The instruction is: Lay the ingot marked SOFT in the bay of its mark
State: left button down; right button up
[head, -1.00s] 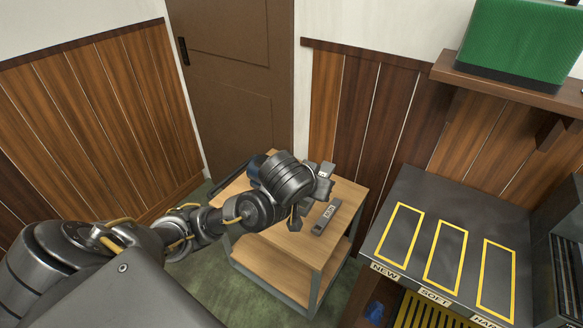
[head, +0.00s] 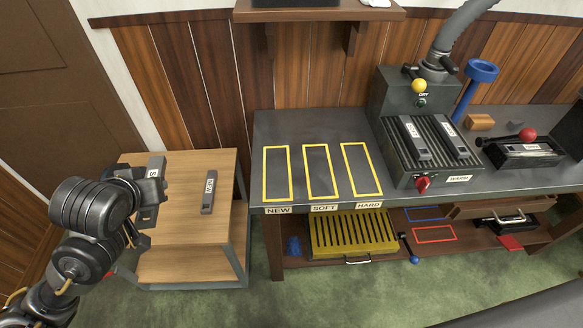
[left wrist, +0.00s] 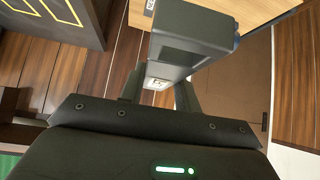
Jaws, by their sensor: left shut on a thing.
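My left gripper (head: 148,188) is shut on a grey ingot (head: 156,166) and holds it over the left side of the wooden cart. Its label is partly hidden; a letter like S shows. In the left wrist view the held ingot (left wrist: 190,35) is a dark block between the fingers, with a pale label patch. The SOFT bay (head: 307,172) is the middle of three yellow outlines on the dark bench, between the NEW bay (head: 266,175) and the HARD bay (head: 345,165). All three are empty. My right gripper is not in view.
A gap separates cart and bench (head: 262,130). Right of the bays stands a ribbed warming unit (head: 398,165) with two ingots on it. A shelf (head: 300,13) hangs above.

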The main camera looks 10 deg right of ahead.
aim_at(319, 171)
jog(key=u, duration=2.05)
jog(key=k, duration=1.8)
jog(key=z, duration=2.25)
jog(key=i, duration=0.5)
jog(key=z, duration=0.05)
